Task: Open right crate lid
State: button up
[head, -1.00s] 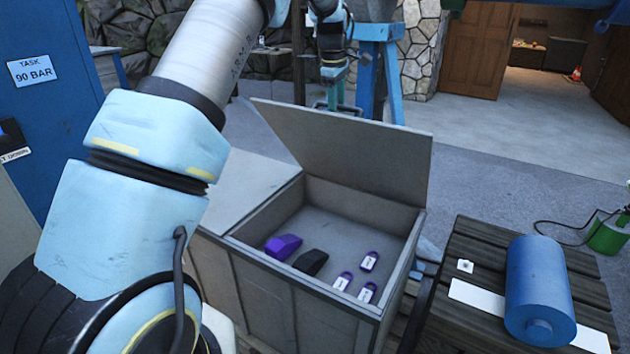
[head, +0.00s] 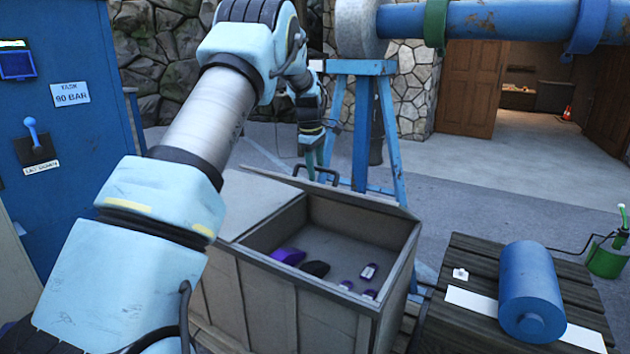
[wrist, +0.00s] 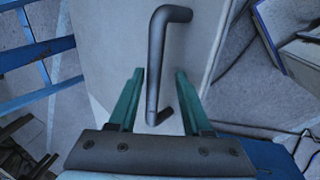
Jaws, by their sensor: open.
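The crate (head: 340,318) is grey, and its right lid (head: 352,196) is raised off the opening at the back. The lid shows as a thin, foreshortened strip, so its exact angle is hard to tell. A dark bar handle (head: 317,172) shows just beyond the lid's far edge. My gripper (head: 313,160) is at the handle, behind the lid. In the wrist view, the green fingers of my gripper (wrist: 158,78) are open, one on each side of the handle (wrist: 157,62), with gaps visible. The lid's pale face (wrist: 112,45) lies behind it.
The left lid (head: 262,200) lies closed. Purple and black items and several small tagged purple pieces (head: 369,271) lie inside the crate. A blue stand (head: 362,130) is close behind it. A wooden table (head: 470,318) with a blue cylinder (head: 533,290) stands at right.

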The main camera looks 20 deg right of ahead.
jog(key=shift+s+a+f, duration=0.15)
jog(key=shift+f, duration=0.15)
jog(key=shift+r, duration=0.1)
jog(key=w+d+r+p, duration=0.3)
jog(key=r+p, duration=0.8)
jog(key=shift+r, duration=0.25)
dwell(0.9)
